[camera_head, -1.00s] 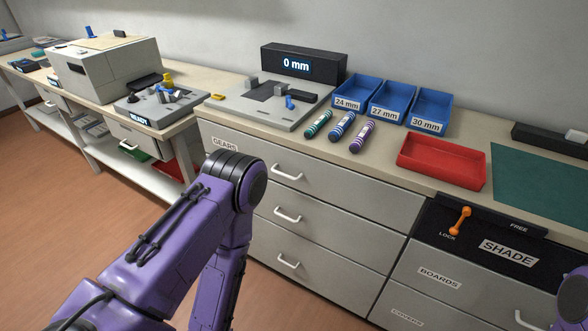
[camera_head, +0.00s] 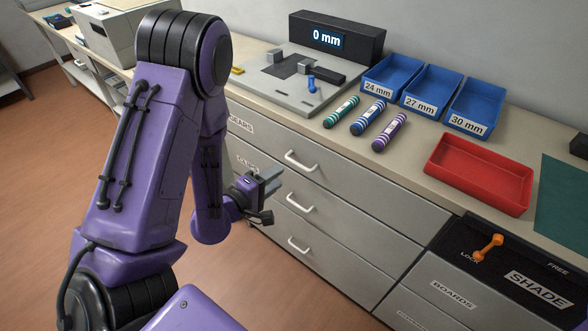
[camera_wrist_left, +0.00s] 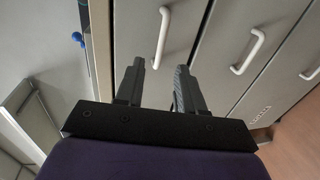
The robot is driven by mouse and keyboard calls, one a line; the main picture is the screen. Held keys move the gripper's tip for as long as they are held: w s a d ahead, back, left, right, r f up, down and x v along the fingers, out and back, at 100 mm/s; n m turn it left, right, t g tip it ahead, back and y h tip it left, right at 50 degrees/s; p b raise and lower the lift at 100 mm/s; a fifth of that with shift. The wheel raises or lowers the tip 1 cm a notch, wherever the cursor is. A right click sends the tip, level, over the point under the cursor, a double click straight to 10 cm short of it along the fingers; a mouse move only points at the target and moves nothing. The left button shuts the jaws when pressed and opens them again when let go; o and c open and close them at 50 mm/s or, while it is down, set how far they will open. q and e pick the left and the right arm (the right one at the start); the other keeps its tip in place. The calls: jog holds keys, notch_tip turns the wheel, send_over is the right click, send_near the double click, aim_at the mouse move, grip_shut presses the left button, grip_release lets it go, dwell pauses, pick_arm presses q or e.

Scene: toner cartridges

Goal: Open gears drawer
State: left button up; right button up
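The gears drawer (camera_head: 335,180) is the top grey drawer under the counter, marked by a partly hidden GEARS label (camera_head: 241,127). It is shut, with a white bar handle (camera_head: 301,161). My left gripper (camera_head: 270,190) is in front of the drawers, left of and a little below that handle. In the left wrist view the two dark fingers (camera_wrist_left: 158,88) are apart with nothing between them. The top handle (camera_wrist_left: 163,38) shows beyond the fingertips, in line with the gap and not touched. My right gripper is out of view.
Two more drawers with white handles (camera_head: 300,203) lie below. On the counter are a grey fixture (camera_head: 265,85), striped cylinders (camera_head: 341,111), blue bins (camera_head: 392,78) and a red tray (camera_head: 478,174). Floor before the drawers is free.

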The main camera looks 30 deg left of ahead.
aim_at(296, 164)
pick_arm(q)
jog(key=b+x, duration=0.1)
jog(key=x, duration=0.7)
jog(key=shift+w+f, duration=0.15)
jog(key=shift+w, duration=0.05)
grip_shut()
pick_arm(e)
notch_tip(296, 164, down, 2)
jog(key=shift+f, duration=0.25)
